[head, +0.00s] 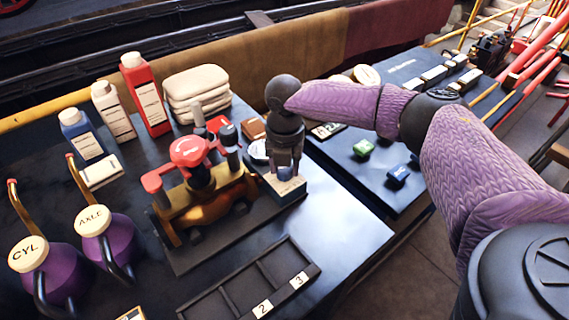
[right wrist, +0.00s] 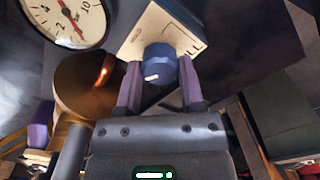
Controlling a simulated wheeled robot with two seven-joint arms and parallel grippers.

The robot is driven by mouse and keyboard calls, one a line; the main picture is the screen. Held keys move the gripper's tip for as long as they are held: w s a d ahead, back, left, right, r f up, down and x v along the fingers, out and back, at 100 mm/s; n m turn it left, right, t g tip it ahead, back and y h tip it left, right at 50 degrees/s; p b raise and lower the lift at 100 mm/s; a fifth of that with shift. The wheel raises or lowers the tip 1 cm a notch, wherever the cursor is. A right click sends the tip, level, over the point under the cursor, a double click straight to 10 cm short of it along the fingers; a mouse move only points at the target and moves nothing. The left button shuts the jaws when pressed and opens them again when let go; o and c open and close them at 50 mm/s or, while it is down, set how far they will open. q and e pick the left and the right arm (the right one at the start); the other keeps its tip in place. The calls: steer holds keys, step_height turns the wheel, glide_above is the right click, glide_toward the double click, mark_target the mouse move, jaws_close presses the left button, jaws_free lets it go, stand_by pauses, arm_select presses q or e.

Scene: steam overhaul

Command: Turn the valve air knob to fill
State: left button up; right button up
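The valve air knob is a small blue knob with a white mark (right wrist: 159,63). It sits on a cream plate (right wrist: 150,30) with a partly hidden label whose end reads "LL". In the head view the blue knob (head: 285,173) shows just under my right gripper (head: 284,166), on a cream-topped block (head: 290,190). In the right wrist view the two purple fingers of my right gripper (right wrist: 159,75) are on either side of the knob, which fills nearly all the gap between them. My left gripper is out of view.
A round white gauge (right wrist: 66,18) stands close beside the knob. A brass and red valve assembly (head: 205,195) is just left of my right gripper. Bottles, purple oil cans (head: 108,245) and a divided black tray (head: 255,285) are on the bench. A second table (head: 370,165) is right.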

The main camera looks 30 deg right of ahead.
jaws_close()
steer(key=shift+r+m+p, duration=0.2)
steer(key=shift+m+p, duration=0.4)
steer(key=shift+p, duration=0.45)
steer(key=m+p, duration=0.2)
steer(key=p, duration=0.1)
steer(key=m+p, duration=0.2)
steer(key=m, duration=0.2)
steer(key=shift+p, duration=0.35)
steer(key=m+p, duration=0.1)
steer(key=m, duration=0.1)
steer(key=shift+m+p, duration=0.3)
steer(key=shift+m, duration=0.1)
steer(key=m+p, duration=0.1)
steer(key=m, duration=0.1)
steer(key=shift+m, duration=0.3)
steer(key=shift+f+m+p, duration=0.1)
steer(key=shift+m+p, duration=0.4)
steer(key=shift+m, duration=0.5)
steer(key=shift+m+p, duration=0.35)
steer(key=shift+m, duration=0.55)
steer(key=m, duration=0.2)
steer(key=shift+m+p, duration=0.3)
steer(key=shift+p, duration=0.1)
steer(key=m, duration=0.3)
steer(key=shift+m+p, duration=0.3)
steer(key=shift+p, duration=0.1)
steer(key=shift+m, duration=0.5)
steer(key=shift+w+m, duration=0.1)
steer(key=shift+m, duration=0.2)
